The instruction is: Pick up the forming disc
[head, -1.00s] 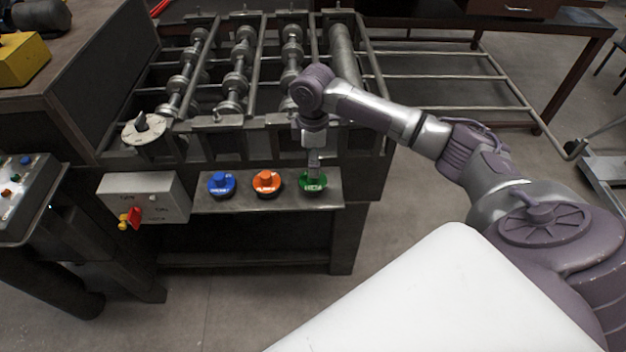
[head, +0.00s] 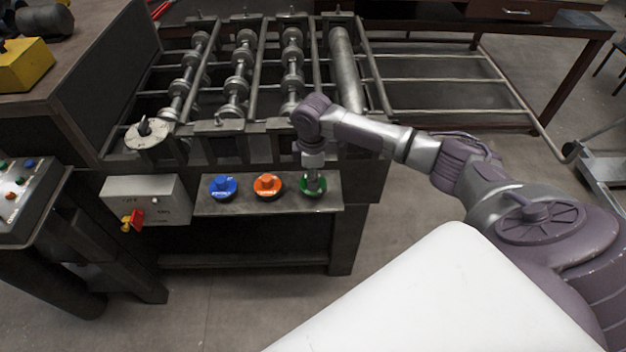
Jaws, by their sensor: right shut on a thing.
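Three forming discs with knobs stand in a row on a grey shelf (head: 222,208) at the front of the machine. The blue disc (head: 222,187) is at the left and the orange disc (head: 267,186) is in the middle. The green disc (head: 314,188) is at the right. My right gripper (head: 314,182) points down at the green disc and is shut on its knob. The fingers hide most of the knob. The green disc is at the shelf; I cannot tell whether it touches it. My left gripper is not in view.
The roller machine (head: 240,80) stands behind the shelf, with a round dial (head: 149,134) at its front left. A grey box with a red switch (head: 146,199) is left of the shelf. A control panel (head: 25,190) is at the far left. Open floor lies right of the machine.

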